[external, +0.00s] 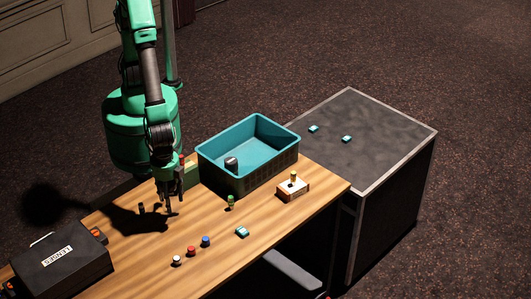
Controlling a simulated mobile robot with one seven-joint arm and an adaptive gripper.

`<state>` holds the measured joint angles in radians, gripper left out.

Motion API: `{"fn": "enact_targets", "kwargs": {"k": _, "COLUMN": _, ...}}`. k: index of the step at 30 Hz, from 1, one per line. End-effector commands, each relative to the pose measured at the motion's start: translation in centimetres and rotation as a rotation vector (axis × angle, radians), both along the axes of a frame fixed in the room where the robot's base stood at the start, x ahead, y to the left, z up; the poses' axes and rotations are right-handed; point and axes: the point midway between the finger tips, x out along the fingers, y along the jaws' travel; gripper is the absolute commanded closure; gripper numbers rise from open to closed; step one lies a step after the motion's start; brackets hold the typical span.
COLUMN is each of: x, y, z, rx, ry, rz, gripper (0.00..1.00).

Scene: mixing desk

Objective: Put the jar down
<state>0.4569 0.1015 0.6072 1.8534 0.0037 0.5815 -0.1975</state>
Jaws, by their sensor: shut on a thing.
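My gripper (168,208) points straight down low over the left part of the wooden desk (130,254). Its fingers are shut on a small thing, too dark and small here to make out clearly. I cannot tell whether that thing touches the desk. Three small jar-like pots stand in a slanting row in front of the gripper: a white one (176,261), a red one (191,251) and a blue one (206,241).
A black case marked LENGES (62,262) stands at the left. Two teal blocks lie on the grey-topped cabinet (385,150).

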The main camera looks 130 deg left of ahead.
Motion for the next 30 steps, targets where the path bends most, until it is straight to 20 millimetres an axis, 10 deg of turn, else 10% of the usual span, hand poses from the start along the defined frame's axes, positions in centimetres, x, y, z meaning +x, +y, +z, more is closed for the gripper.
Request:
{"fn": "enact_targets", "kwargs": {"k": 25, "x": 0.0, "y": 0.0, "z": -4.0, "rx": 0.0, "ry": 0.0, "rz": 0.0, "gripper": 0.81}}
{"fn": "enact_targets", "kwargs": {"k": 26, "x": 0.0, "y": 0.0, "z": -3.9, "rx": 0.0, "ry": 0.0, "rz": 0.0, "gripper": 0.46}}
{"fn": "enact_targets", "kwargs": {"k": 30, "x": 0.0, "y": 0.0, "z": -3.9, "rx": 0.0, "ry": 0.0, "rz": 0.0, "gripper": 0.31}}
